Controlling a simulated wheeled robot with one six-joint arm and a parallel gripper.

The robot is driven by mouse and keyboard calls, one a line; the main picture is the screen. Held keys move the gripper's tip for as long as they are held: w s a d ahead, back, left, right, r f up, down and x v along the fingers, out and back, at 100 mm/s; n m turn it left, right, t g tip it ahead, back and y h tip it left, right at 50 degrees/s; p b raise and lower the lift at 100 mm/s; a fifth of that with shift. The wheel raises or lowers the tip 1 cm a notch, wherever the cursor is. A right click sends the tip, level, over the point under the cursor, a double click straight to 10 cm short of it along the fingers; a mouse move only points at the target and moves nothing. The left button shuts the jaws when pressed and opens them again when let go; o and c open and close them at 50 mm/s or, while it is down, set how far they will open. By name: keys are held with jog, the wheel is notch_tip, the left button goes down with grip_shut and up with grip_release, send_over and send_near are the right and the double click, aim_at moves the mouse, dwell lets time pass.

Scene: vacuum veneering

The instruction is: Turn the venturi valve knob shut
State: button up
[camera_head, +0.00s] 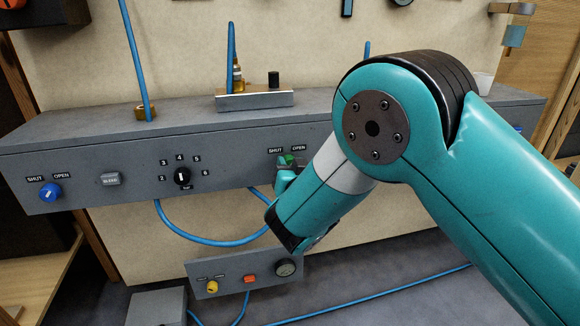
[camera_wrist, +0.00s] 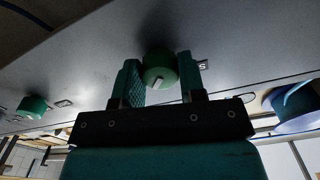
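A green knob (camera_head: 288,159) sits on the grey panel front under SHUT and OPEN labels, partly hidden by my gripper. In the wrist view the green knob (camera_wrist: 158,70) lies between my gripper's two fingers, with a pale mark on its near face. My gripper (camera_wrist: 162,82) has one finger against each side of it, with no clear gap. In the head view my gripper (camera_head: 286,176) is mostly hidden by my wrist. No label naming the venturi valve can be read.
A blue knob (camera_head: 50,191) with SHUT and OPEN labels and a black selector dial (camera_head: 182,176) are to the left on the panel. A blue hose (camera_head: 205,240) loops below. A small control box (camera_head: 228,268) hangs under my wrist. Another green knob (camera_wrist: 33,105) shows in the wrist view.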

jog(key=shift+n, duration=0.4)
jog(key=shift+n+p, duration=1.95)
jog(key=shift+n, duration=6.55)
jog(key=o, duration=0.9)
jog(key=b+v, duration=1.4)
jog(key=v, duration=0.3)
jog(key=shift+s+r+b, duration=0.15)
jog(key=shift+s+b, duration=0.1)
jog(key=shift+b, duration=0.05)
